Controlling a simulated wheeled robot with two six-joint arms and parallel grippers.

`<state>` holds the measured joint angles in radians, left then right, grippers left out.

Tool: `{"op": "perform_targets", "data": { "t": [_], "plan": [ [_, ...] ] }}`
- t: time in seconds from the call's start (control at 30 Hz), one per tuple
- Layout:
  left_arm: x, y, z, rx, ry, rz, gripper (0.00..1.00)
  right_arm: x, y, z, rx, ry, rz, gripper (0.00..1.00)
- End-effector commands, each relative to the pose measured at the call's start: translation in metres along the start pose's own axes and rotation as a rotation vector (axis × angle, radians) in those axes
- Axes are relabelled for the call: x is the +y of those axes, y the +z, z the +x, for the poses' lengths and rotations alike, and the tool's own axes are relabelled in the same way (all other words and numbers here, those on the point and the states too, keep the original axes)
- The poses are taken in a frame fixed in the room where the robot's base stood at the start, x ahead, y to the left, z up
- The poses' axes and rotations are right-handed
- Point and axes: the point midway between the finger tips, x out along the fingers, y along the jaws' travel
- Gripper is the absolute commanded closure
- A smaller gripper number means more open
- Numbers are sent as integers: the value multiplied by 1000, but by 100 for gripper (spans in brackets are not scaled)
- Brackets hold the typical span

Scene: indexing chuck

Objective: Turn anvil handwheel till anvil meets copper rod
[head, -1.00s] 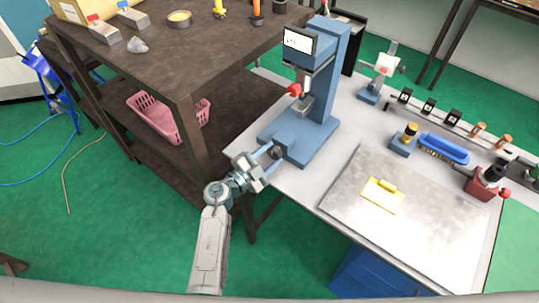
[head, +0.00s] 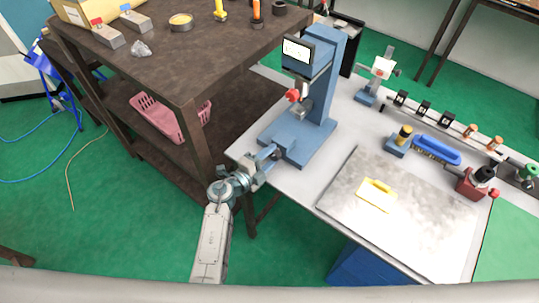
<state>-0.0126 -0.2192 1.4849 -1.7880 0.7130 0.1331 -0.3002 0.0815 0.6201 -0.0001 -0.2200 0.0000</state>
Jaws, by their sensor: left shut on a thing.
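The blue press-like gauge (head: 318,95) with a small screen stands at the back left of the grey bench. Its red knob (head: 292,96) is on the left, and the grey anvil area (head: 302,110) shows small below the head. My left gripper (head: 272,153) is at the front of the gauge's base, shut on the anvil handwheel, which is mostly hidden by the fingers. I cannot make out a copper rod in the gauge or whether the anvil touches anything. My right gripper is not in view.
A blue brush-like piece (head: 436,149), a red device (head: 477,183) and copper-coloured pieces (head: 470,130) stand farther right. A dark shelf table (head: 190,75) stands close on the left.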

Motion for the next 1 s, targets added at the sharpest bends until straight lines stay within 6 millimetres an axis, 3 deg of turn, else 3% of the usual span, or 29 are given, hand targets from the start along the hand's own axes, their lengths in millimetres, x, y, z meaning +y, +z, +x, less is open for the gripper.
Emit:
{"op": "perform_targets", "data": {
  "t": [0.5, 0.53, 0.63, 1.0],
  "plan": [
    [3, 0, -1, -2, 7, 24, 80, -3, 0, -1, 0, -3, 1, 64],
    [3, 0, -1, -2, 7, 24, 55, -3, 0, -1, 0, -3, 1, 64],
    [3, 0, -1, -2, 6, 24, 36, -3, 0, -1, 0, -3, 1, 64],
    [4, 0, -1, -2, 8, 24, 36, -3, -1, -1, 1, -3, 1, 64]
  ]
}}
